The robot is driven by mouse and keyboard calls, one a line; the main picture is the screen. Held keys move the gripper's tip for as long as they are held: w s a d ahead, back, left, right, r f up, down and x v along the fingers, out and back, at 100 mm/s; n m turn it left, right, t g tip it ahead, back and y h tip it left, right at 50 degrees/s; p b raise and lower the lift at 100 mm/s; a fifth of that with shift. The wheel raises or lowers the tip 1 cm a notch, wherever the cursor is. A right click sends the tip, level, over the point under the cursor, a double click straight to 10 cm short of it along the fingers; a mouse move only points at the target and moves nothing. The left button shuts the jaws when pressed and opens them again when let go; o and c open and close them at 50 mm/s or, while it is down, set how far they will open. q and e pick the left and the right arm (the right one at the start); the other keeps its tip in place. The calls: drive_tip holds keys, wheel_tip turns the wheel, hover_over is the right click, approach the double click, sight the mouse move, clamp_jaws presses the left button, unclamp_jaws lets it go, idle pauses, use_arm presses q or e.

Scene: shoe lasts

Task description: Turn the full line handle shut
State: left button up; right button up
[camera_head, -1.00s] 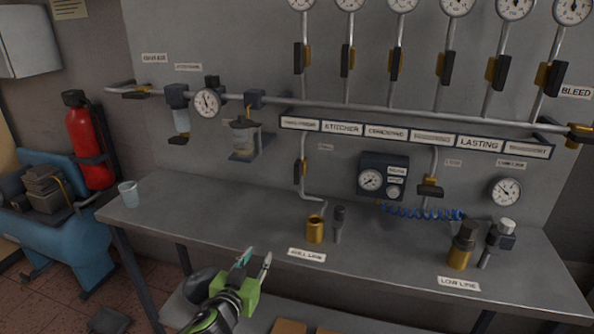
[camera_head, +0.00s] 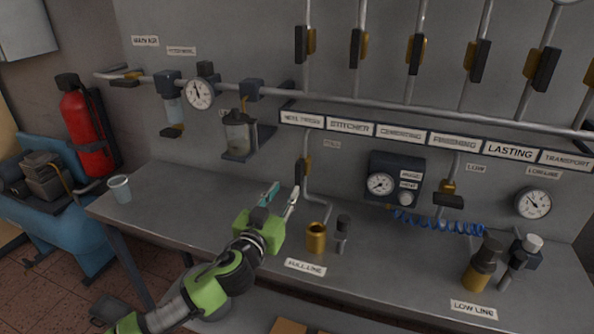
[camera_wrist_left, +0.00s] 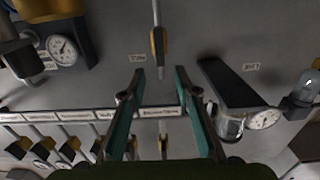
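The full line handle (camera_head: 302,172) is a black lever with a yellow valve body on the vertical pipe above the FULL LINE label (camera_head: 305,267). The lever stands upright, in line with its pipe. It also shows in the left wrist view (camera_wrist_left: 158,47), where the scene appears upside down, ahead of and between the fingertips. My left gripper (camera_head: 282,190) is open and empty, below and left of the handle, apart from it. Its two teal-padded fingers also show in the left wrist view (camera_wrist_left: 160,75). My right gripper is not in view.
A brass fitting (camera_head: 316,238) and a dark plug (camera_head: 343,233) stand on the bench (camera_head: 190,213) right of my gripper. A regulator box (camera_head: 395,160) sits right of the handle. A glass (camera_head: 120,189) stands at the bench's left end.

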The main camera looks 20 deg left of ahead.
sight(297, 172)
use_arm(q)
drive_tip(key=w+p, duration=0.1)
drive_tip(key=w, duration=0.8)
drive_tip(key=shift+d, duration=0.15)
drive_tip(key=shift+w+f, duration=0.15)
drive_tip(key=shift+w, duration=0.35)
drive_tip(key=shift+w+d, duration=0.1)
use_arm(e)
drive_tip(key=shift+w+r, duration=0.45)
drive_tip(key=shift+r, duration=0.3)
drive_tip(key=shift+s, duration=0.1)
use_arm(q)
drive_tip(key=shift+c, duration=0.7)
clamp_jaws()
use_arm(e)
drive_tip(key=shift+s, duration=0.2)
